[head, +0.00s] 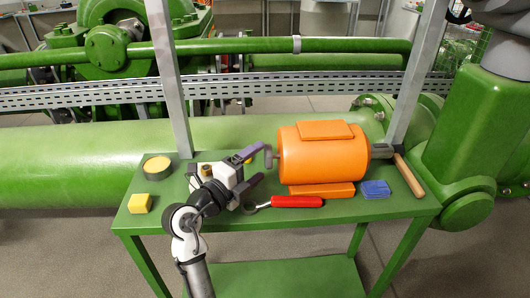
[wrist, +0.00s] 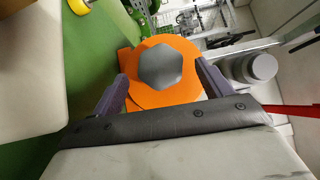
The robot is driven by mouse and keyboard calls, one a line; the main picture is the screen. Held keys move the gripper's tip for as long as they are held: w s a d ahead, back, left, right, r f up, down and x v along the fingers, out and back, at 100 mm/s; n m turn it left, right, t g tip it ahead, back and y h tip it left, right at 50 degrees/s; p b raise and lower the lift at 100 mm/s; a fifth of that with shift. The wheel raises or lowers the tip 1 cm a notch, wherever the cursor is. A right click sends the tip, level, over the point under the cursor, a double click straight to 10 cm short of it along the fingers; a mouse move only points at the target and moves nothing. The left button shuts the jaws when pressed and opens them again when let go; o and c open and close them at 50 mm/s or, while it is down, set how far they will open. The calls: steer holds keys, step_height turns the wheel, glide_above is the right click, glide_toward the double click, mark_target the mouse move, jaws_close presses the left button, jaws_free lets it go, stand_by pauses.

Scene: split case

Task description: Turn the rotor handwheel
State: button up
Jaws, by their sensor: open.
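The orange motor (head: 320,155) lies on the green bench in the head view. The grey rotor handwheel (head: 269,157) sticks out from its left end. In the wrist view the handwheel (wrist: 160,66) is a grey, lobed knob in front of the orange motor face (wrist: 140,98). My gripper (head: 260,164) is at the left end of the motor, its dark purple fingers apart. In the wrist view my gripper (wrist: 162,74) has one finger on each side of the handwheel, with orange showing between knob and fingers. I cannot tell how deep the fingers reach.
A red-handled tool (head: 297,201) lies in front of the motor. Blue pads (head: 375,188) and a wooden handle (head: 409,175) lie to the right. A yellow block (head: 139,204) and a yellow-topped black disc (head: 157,166) are at the left. Grey posts (head: 170,80) rise behind.

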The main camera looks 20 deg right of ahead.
steer(key=shift+p+x, duration=0.35)
steer(key=shift+x, duration=1.55)
steer(key=c, duration=1)
steer(key=shift+r+n+p, duration=0.1)
steer(key=shift+n+p, duration=0.2)
